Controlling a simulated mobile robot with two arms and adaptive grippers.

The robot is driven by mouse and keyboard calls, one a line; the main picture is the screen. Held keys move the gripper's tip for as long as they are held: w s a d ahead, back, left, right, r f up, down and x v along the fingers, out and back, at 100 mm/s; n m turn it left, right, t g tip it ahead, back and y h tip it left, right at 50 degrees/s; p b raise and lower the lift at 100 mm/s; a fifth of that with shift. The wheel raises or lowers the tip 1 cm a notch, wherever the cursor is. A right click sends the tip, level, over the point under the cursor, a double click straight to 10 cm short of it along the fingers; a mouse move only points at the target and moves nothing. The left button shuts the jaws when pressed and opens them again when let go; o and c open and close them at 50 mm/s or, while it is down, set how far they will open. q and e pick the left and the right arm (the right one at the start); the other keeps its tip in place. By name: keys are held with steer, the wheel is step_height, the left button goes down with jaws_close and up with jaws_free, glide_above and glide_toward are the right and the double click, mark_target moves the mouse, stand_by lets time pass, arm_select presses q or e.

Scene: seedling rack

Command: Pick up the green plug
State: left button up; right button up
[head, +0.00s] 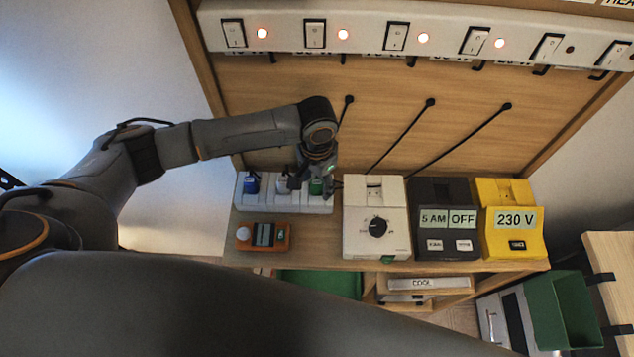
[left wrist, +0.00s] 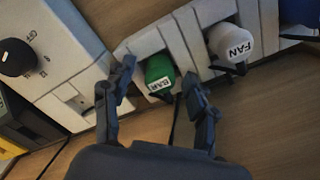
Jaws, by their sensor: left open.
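The green plug (head: 316,187) stands in the white socket strip (head: 285,205) on the wooden bench. In the left wrist view the green plug (left wrist: 159,74) carries a white label that seems to read "BAR". My left gripper (head: 312,184) is open over the strip. In the left wrist view its fingertips (left wrist: 158,75) lie on either side of the green plug, and I cannot tell whether they touch it. A white plug (left wrist: 230,42) labelled "FAN" sits beside the green one. A blue plug (head: 252,183) is at the strip's left end. My right gripper is not in view.
A white box with a black dial (head: 377,228) stands right of the strip, then a black timer box (head: 447,240) and a yellow box (head: 510,240). An orange meter (head: 262,237) lies in front of the strip. Black cables run up the wooden back panel (head: 400,110).

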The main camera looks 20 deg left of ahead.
arm_select(q)
jaws_close()
stand_by(0.3)
